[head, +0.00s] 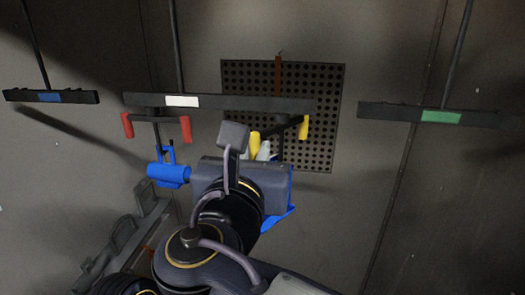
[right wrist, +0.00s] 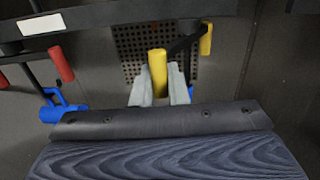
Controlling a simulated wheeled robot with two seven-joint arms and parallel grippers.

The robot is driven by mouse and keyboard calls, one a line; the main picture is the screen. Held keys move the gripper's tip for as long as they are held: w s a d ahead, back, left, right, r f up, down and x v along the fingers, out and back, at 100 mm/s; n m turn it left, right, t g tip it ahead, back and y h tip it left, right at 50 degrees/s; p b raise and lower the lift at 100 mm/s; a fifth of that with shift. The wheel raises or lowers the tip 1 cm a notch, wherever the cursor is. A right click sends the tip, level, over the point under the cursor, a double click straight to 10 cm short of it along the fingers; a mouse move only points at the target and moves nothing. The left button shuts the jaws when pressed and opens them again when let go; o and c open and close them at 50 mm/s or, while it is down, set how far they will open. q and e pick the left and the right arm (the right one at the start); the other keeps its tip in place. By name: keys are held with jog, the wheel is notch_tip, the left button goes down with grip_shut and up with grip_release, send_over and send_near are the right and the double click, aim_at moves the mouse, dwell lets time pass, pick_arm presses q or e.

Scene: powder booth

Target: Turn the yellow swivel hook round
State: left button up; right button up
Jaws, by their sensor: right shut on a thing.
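The yellow swivel hook hangs under the middle bar. It has a dark crossbar with two yellow grips, a near one (head: 254,143) and a far one (head: 303,127). My right gripper (head: 260,152) is shut on the near yellow grip. In the right wrist view, the near grip (right wrist: 158,73) stands upright between the two pale fingers (right wrist: 161,88), and the dark crossbar runs from it up and right to the far grip (right wrist: 206,39). A blue part (head: 284,215) shows below the hook, mostly hidden behind my right wrist. My left gripper does not show.
The middle bar (head: 220,102) carries a white label. Beside it hangs a red-gripped hook (head: 185,129) with a blue part (head: 168,173) below. Bars with blue (head: 50,97) and green (head: 440,116) labels hang left and right. A perforated panel (head: 325,140) is on the wall behind.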

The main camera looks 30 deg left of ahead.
jog(key=shift+w+a+p, duration=0.3)
jog(key=shift+w+a, duration=0.1)
jog(key=shift+a, duration=0.35)
jog(key=shift+w+a+r+p, duration=0.1)
jog(key=shift+w+a+p, duration=0.35)
jog(key=shift+w+a, duration=0.25)
jog(key=shift+w, duration=0.1)
jog(key=shift+w+a+p, duration=0.2)
jog(key=shift+w+p, duration=0.1)
jog(key=shift+w, duration=0.15)
jog(key=shift+w+a, duration=0.2)
jog(key=shift+w, duration=0.15)
jog(key=o, duration=0.7)
jog(key=shift+s, duration=0.1)
